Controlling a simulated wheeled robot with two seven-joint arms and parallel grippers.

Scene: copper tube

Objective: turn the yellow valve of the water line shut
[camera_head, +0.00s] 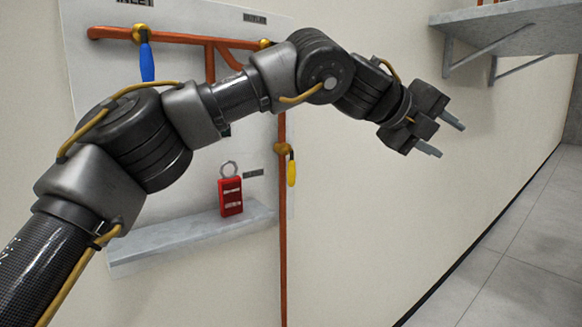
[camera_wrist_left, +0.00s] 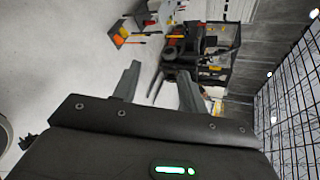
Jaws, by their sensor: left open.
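The yellow valve handle (camera_head: 291,172) hangs straight down beside the vertical copper pipe (camera_head: 283,230) in the head view, in line with the pipe. Its brass body (camera_head: 283,149) sits on the pipe. My left arm crosses in front of the wall panel, above the valve. My left gripper (camera_head: 452,138) is open and empty, well to the right of the valve and pointing away from it. In the left wrist view its two fingers (camera_wrist_left: 158,85) stand apart with nothing between them. The valve does not show in that view. My right gripper is not in view.
A blue-handled valve (camera_head: 147,62) is on the upper copper pipe. A red lockout padlock (camera_head: 231,196) stands on a grey shelf (camera_head: 190,238) left of the yellow valve. A bracketed shelf (camera_head: 510,28) is at the upper right. A forklift (camera_wrist_left: 200,50) stands in the wrist view's background.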

